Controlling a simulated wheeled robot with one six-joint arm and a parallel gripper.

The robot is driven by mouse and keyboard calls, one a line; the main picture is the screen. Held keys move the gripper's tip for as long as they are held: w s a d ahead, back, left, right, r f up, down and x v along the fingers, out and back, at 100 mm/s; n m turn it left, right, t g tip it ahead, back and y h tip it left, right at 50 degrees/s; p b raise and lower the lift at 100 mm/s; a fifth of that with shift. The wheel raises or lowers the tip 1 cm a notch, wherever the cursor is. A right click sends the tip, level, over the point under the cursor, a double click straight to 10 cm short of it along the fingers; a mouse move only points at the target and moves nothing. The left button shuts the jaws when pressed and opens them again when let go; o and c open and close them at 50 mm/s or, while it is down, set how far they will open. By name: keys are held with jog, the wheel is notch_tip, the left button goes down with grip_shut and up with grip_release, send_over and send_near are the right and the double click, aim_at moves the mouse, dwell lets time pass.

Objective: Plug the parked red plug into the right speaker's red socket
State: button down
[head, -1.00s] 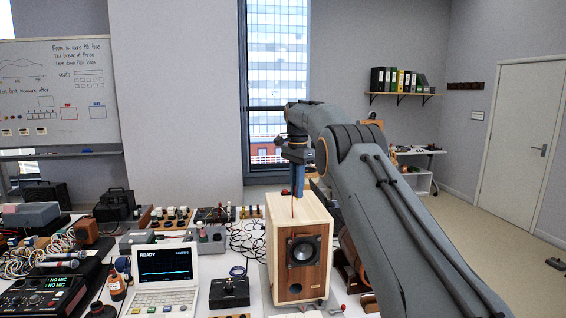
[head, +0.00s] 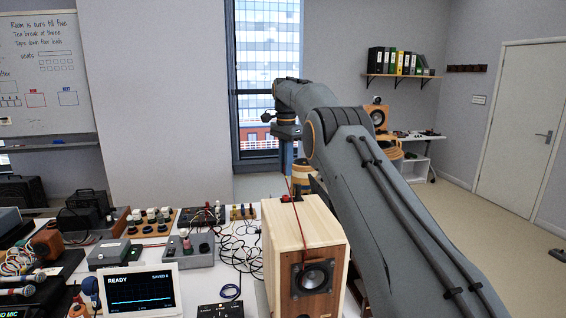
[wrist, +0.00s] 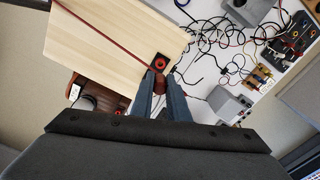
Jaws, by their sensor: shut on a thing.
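A wooden speaker (head: 294,222) with a pale top stands at the near right of the bench in the head view, its dark driver facing me. Its pale panel (wrist: 110,45) fills the upper left of the wrist view. A black plate with a red-ringed socket (wrist: 159,62) sits near that panel's edge. My gripper (wrist: 160,92) is shut on the red plug (wrist: 160,82), just below the socket in the picture; I cannot tell the gap. A red cable (wrist: 100,37) runs from the plug across the panel. In the head view my gripper (head: 287,172) is behind the speaker top; the plug is unclear there.
Tangled cables (head: 238,238) and a grey box (head: 187,248) lie left of the speaker. My arm hides much of the right side.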

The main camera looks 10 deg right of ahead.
jog(key=shift+w+f, duration=0.1)
jog(key=shift+f, duration=0.05)
jog(key=shift+a+f+b, duration=0.1)
jog(key=shift+f+b, duration=0.4)
jog(key=shift+f, duration=0.4)
jog(key=shift+f+b, duration=0.6)
jog(key=shift+f, duration=1.3)
jog(key=shift+f+b, duration=0.4)
jog(key=shift+f, duration=0.7)
jog(key=c, duration=1.6)
grip_release()
jog(key=shift+c, duration=0.2)
jog(key=shift+r, duration=0.2)
jog(key=shift+r+p, duration=1.4)
jog(key=shift+r, duration=2.2)
